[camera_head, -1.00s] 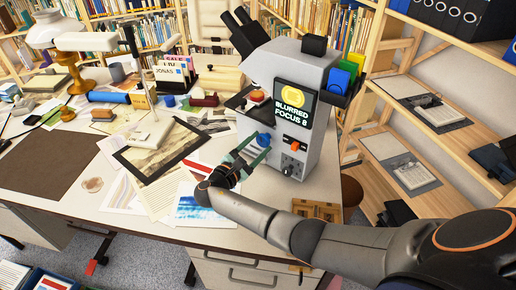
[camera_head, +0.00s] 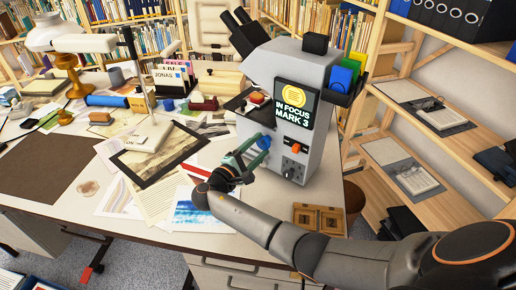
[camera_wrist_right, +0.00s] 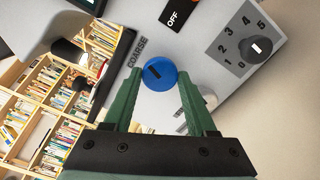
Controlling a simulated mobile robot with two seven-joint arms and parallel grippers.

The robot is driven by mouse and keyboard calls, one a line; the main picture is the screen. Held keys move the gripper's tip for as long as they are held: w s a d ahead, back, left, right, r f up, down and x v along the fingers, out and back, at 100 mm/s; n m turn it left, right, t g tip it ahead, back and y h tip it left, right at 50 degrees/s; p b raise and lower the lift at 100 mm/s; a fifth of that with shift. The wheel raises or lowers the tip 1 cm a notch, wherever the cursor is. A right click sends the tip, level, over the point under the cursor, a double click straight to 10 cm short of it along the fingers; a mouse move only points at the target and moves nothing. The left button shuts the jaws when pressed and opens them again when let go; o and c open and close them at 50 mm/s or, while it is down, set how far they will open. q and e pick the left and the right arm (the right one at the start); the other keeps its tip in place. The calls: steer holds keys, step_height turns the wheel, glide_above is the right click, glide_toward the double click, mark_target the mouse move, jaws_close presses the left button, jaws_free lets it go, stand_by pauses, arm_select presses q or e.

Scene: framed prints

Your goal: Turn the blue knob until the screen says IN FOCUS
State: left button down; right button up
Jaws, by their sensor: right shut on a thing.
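The grey microscope-like machine (camera_head: 317,145) stands at the right end of the desk. Its screen (camera_head: 294,104) reads "IN FOCUS MARK 3" under a yellow disc. The blue knob (camera_head: 264,142) is on its left-hand face; in the right wrist view the knob (camera_wrist_right: 161,77) shows a dark slot, next to the word COARSE. My right gripper (camera_head: 257,146) is shut on the blue knob, with its green fingers on either side of it. My left gripper is not in view.
In the right wrist view, an OFF switch (camera_wrist_right: 181,14) and a numbered dial (camera_wrist_right: 259,48) sit close to the knob. Prints and a dark-framed picture (camera_head: 158,157) lie left of my right arm. A wooden box (camera_head: 319,219) lies at the desk's front edge.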

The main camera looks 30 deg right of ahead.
steer(key=shift+r, duration=0.1)
steer(key=o, duration=1.4)
steer(key=shift+c, duration=0.2)
